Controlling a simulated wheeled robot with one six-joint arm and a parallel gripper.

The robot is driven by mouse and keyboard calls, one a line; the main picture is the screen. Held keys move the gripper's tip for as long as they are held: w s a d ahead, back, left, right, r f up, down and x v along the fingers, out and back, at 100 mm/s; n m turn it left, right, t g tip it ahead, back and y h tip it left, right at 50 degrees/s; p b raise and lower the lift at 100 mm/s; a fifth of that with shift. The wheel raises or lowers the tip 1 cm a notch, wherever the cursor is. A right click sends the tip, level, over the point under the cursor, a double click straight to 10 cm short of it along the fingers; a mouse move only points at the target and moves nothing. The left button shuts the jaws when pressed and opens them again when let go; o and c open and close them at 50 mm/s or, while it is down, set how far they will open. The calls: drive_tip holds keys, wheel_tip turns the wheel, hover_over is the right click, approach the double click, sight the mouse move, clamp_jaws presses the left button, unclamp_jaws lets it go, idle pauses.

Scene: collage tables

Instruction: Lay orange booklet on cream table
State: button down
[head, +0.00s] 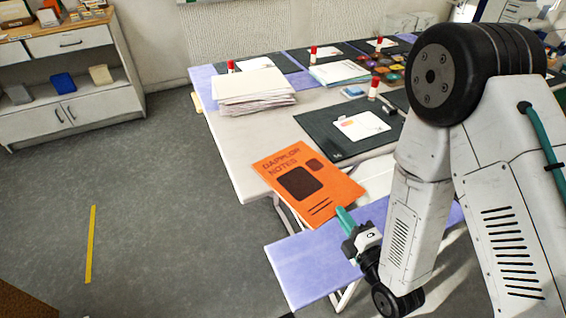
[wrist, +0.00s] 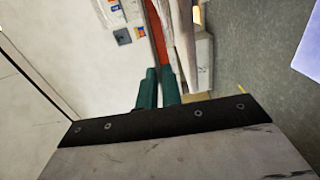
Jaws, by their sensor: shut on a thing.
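The orange booklet (head: 300,185), with dark title print and a dark panel, shows face-on in the head view, over the near left edge of the cream table (head: 232,146). My gripper (head: 346,218) is shut on its lower right edge with teal fingertips. In the wrist view the fingertips (wrist: 158,88) close on the booklet (wrist: 158,38), which shows as a thin orange strip seen nearly edge-on. The booklet looks tilted and covers part of the table's front edge. I cannot tell whether it touches the table.
A stack of white papers (head: 252,88) and a dark mat (head: 345,131) with a card lie on the cream table behind the booklet. Red-capped glue sticks and several paint pots stand farther back. A lavender surface (head: 312,266) lies in front. Grey floor is open at left.

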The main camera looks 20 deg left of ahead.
drive_tip(key=x, duration=0.5)
drive_tip(key=s+f+x, duration=0.1)
drive_tip(key=x, duration=0.4)
drive_tip(key=a+x, duration=0.1)
drive_tip(key=x, duration=0.5)
drive_tip(key=shift+s+a+f, duration=0.15)
drive_tip(key=shift+s+f, duration=0.05)
drive_tip(key=shift+f, duration=1.75)
drive_tip(key=c, duration=1.6)
unclamp_jaws()
drive_tip(key=shift+f, duration=0.1)
approach(306, 178)
drive_tip(key=f, duration=0.1)
drive_tip(key=d+f, duration=0.1)
drive_tip(key=f, duration=0.3)
drive_tip(key=shift+s+d+f, duration=0.15)
drive_tip(key=shift+s+d, duration=0.1)
